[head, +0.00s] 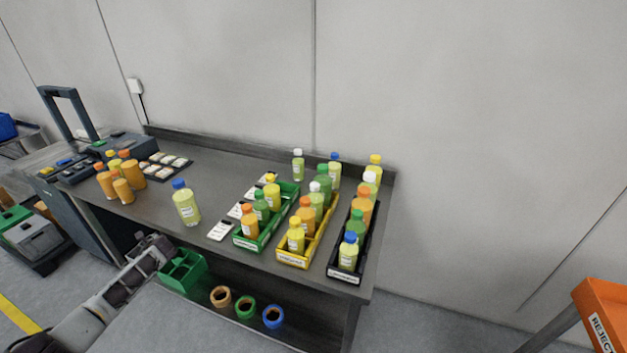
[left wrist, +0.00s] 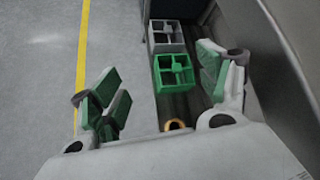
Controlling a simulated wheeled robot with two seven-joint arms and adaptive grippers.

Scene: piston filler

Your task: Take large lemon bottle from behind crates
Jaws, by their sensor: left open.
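Behind the crates stand a pale bottle with a white cap (head: 298,166), a pale yellow-green bottle with a blue cap (head: 335,172) and a yellow-capped bottle (head: 375,164). Their labels are too small to read, so I cannot tell which is the large lemon one. Front bottles partly hide the latter two. The crates are green (head: 248,243), yellow (head: 293,260) and black (head: 345,277), each with a row of bottles. My left gripper (head: 158,254) is low in front of the table, far from these bottles. In the left wrist view it is open and empty (left wrist: 160,85).
A larger pale yellow bottle with a blue cap (head: 186,205) stands alone left of the crates. Several orange bottles (head: 133,174) are further left. A green divided carrier (head: 183,271) and coloured rings (head: 245,307) lie on the lower shelf. An orange reject bin (head: 597,310) is far right.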

